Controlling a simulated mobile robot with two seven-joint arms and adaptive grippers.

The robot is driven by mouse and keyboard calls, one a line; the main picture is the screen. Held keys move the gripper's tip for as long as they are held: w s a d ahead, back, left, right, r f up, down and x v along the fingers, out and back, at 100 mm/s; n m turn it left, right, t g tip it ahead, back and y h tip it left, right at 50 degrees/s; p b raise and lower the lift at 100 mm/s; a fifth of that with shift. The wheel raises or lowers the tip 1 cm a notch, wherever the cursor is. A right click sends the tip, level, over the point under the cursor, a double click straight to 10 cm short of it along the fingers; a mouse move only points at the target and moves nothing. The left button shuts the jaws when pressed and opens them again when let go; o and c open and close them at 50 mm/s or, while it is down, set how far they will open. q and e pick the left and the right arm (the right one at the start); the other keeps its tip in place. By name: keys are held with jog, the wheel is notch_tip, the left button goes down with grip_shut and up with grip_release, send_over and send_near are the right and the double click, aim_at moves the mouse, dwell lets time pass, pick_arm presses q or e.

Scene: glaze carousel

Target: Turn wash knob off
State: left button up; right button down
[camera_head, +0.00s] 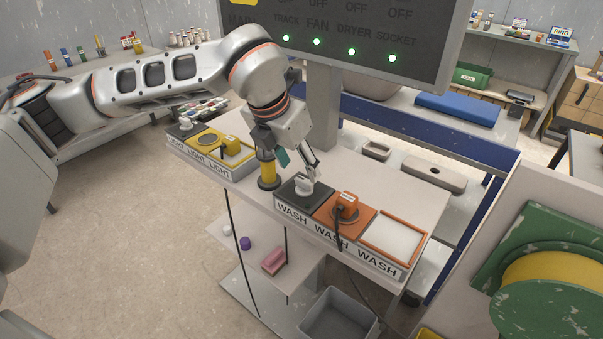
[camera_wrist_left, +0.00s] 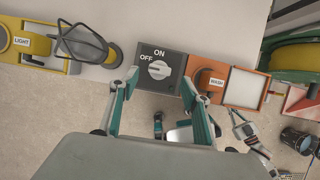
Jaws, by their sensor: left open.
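The wash knob (camera_head: 304,186) is a pale round dial on a dark grey plate at the left end of the WASH panel. In the left wrist view the knob (camera_wrist_left: 158,69) has ON printed above it and OFF at its upper left; I cannot tell clearly which mark it points to. My left gripper (camera_head: 309,174) is open just over the knob. In the left wrist view its fingertips (camera_wrist_left: 160,84) stand on either side of the plate, and contact cannot be told. Small jointed parts at the lower right of that view may be my right gripper (camera_wrist_left: 246,130).
An orange WASH plug unit (camera_head: 345,207) with a black cable and an orange-framed white pad (camera_head: 394,241) sit right of the knob. A yellow and black post (camera_head: 267,171) and the yellow LIGHT panel (camera_head: 222,147) are left. A status board (camera_head: 350,30) stands behind.

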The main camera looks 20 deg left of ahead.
pick_arm(q)
jog(key=v, duration=0.7)
jog(key=shift+s, duration=0.15)
